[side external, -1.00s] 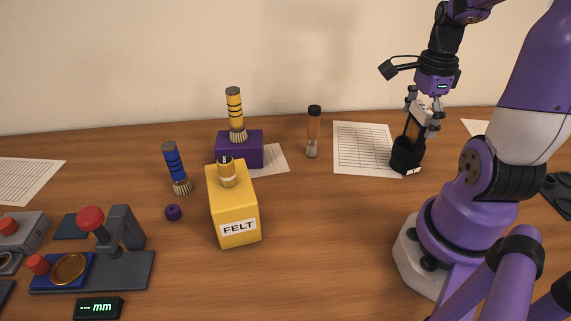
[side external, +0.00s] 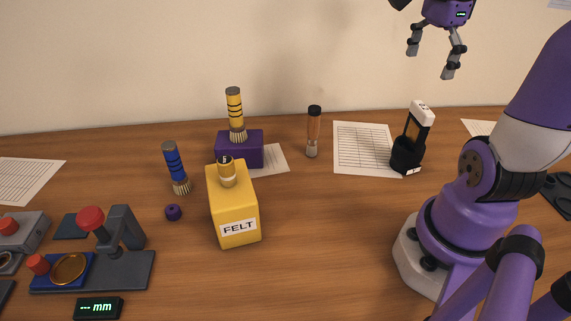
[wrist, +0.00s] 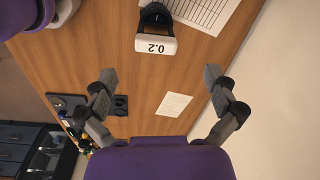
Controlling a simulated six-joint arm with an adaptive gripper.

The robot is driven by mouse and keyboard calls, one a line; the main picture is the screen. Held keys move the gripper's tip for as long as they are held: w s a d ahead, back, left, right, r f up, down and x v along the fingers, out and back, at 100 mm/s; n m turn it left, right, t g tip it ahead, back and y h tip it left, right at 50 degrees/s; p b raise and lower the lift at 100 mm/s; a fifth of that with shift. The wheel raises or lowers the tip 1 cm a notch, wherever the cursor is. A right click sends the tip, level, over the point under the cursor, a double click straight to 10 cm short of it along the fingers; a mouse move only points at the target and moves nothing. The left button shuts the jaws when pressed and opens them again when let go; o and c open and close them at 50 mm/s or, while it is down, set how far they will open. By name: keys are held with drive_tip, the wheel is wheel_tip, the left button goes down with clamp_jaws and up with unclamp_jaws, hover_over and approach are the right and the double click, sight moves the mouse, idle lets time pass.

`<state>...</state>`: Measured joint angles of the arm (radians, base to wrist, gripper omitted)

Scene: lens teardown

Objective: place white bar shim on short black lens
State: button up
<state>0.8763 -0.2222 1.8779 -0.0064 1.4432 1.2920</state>
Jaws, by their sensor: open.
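My gripper (side external: 431,62) is open and empty, raised high at the back right; its spread fingers also show in the wrist view (wrist: 160,77). Below it a black item with an amber middle (side external: 406,153) stands slightly tilted on the table. A white block (side external: 421,112) sits at its top. In the wrist view this white block (wrist: 156,46) carries the mark "0.2", and the black part (wrist: 156,14) is partly cut off. The gripper is apart from both. I cannot tell for sure which piece is the white bar shim or the short black lens.
Paper sheets (side external: 362,148) lie behind and beside the item. A clear orange-brown vial (side external: 313,130), a purple block (side external: 239,149), a yellow FELT box (side external: 234,215) and a blue brush (side external: 175,165) stand further left. A grey press (side external: 120,255) is front left. The middle table is clear.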

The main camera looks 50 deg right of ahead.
drive_tip(key=w+a+f+n+t, duration=0.2)
drive_tip(key=a+n, duration=0.7)
drive_tip(key=n, duration=0.3)
drive_tip(key=w+a+f+n+t, duration=0.2)
drive_tip(key=a+n, duration=0.6)
drive_tip(key=n, duration=0.4)
drive_tip(key=shift+w+a+f+n+t, duration=0.25)
drive_tip(key=shift+w+a+n+t, duration=0.15)
drive_tip(key=shift+w+t, duration=0.3)
